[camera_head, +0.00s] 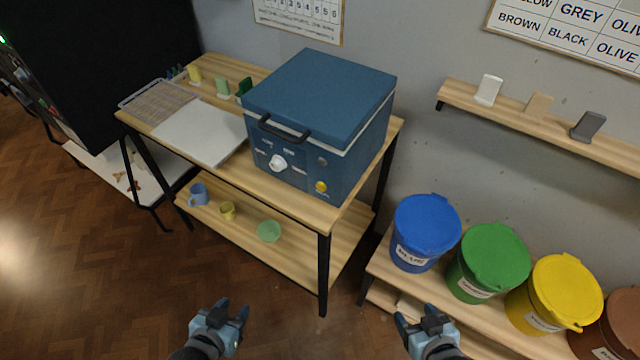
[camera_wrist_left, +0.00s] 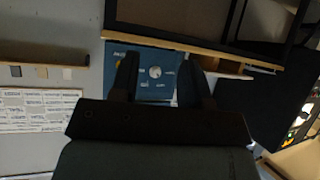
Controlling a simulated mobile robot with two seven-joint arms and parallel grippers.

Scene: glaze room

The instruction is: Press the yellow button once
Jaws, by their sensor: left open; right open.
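The yellow button (camera_head: 321,187) is a small round knob low on the right of the front face of a blue kiln-like box (camera_head: 320,90). The box stands on the right end of a wooden table and has a black handle and a white dial (camera_head: 278,163). My left gripper (camera_head: 228,310) is open and empty, low in the head view and apart from the box. My right gripper (camera_head: 420,315) is open and empty, further right.
The wooden table (camera_head: 345,215) has a white board (camera_head: 200,130) on top and a lower shelf with a blue mug (camera_head: 198,194), a yellow mug (camera_head: 227,210) and a green bowl (camera_head: 269,231). Lidded buckets, including a blue one (camera_head: 425,230), stand on a bench at right. Floor before the table is clear.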

